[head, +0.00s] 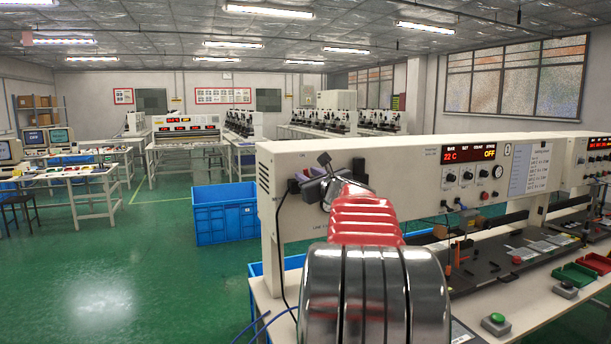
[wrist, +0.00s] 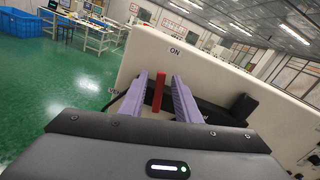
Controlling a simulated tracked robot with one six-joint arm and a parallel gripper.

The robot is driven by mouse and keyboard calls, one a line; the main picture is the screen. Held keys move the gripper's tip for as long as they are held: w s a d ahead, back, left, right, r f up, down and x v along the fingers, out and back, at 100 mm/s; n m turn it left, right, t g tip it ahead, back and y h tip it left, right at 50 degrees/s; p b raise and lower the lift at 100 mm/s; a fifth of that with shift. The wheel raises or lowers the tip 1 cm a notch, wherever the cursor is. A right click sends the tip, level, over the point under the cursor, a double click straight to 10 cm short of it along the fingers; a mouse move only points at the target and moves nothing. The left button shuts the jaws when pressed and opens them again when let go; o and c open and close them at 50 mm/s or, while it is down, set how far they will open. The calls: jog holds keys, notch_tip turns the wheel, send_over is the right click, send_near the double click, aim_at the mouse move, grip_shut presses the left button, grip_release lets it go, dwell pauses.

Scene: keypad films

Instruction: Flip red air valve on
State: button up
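The red air valve lever (wrist: 158,92) shows in the wrist view as a narrow upright red bar in front of the cream panel (wrist: 205,75). My gripper (wrist: 160,84) has its two purple fingers on either side of the lever, with gaps visible between them and it. The gripper is open around the lever, not closed on it. An "ON" label is printed on the panel above the lever. In the head view my gripper (head: 318,184) is at the panel's left end, largely behind my arm, and I cannot make out the red lever there.
A black knob-like part (wrist: 243,106) sticks out right of the fingers. The panel's red display (head: 470,154) reads 22 C and OFF. Blue crates (head: 224,213) stand on the green floor at left. A bench (head: 530,320) with trays and a green button (head: 497,318) lies at right.

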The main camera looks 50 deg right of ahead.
jog(key=shift+x, duration=1.05)
jog(key=shift+c, duration=0.2)
grip_shut()
